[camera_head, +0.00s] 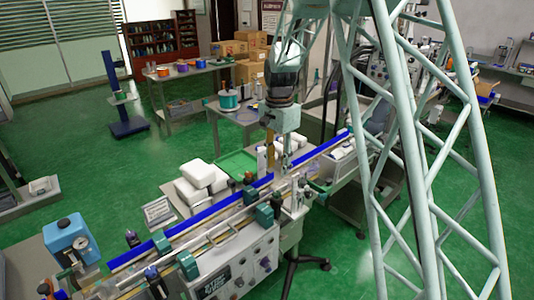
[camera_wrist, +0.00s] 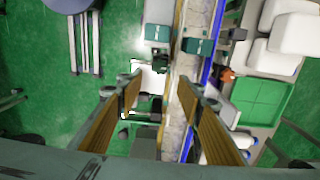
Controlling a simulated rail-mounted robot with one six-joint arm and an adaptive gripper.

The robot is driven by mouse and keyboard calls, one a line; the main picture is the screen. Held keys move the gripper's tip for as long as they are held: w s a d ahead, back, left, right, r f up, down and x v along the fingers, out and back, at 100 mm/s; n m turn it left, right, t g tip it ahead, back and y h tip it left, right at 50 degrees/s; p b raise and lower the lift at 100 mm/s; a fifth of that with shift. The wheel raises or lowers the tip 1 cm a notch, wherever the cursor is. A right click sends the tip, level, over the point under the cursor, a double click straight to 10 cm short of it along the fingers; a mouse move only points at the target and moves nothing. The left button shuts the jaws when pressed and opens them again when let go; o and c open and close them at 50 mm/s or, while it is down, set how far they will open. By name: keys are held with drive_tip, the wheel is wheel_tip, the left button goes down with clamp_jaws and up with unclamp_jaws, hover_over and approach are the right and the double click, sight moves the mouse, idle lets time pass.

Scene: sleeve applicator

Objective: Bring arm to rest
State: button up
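My gripper (camera_head: 278,160) hangs pointing down over the sleeve applicator's conveyor line. In the wrist view, its two brown-padded fingers (camera_wrist: 158,88) stand apart, with the machine showing between them and nothing held. The sleeve applicator (camera_head: 222,275) runs diagonally, with a long blue rail (camera_head: 190,222) along its far side. In the wrist view, the blue rail (camera_wrist: 210,68) and a pale belt strip pass below and between the fingers. The exact height of the fingertips above the machine is hard to tell.
White packages (camera_head: 198,178) and a green tray (camera_head: 238,164) lie on a table behind the line. A blue press-like unit (camera_head: 70,240) stands at the near left end. Shelves and cardboard boxes (camera_head: 230,48) are farther back. Open green floor lies at left.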

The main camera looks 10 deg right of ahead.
drive_tip(key=shift+r, duration=0.15)
drive_tip(key=s+r+n+t+b, duration=0.2)
drive_tip(key=s+r+n, duration=0.4)
drive_tip(key=s+r, duration=1.65)
drive_tip(key=s+f+n+t+b, duration=0.1)
drive_tip(key=s+n, duration=0.5)
drive_tip(key=s, duration=2.4)
drive_tip(key=shift+a+f+t, duration=0.3)
drive_tip(key=shift+f+t, duration=0.05)
drive_tip(key=shift+t, duration=0.15)
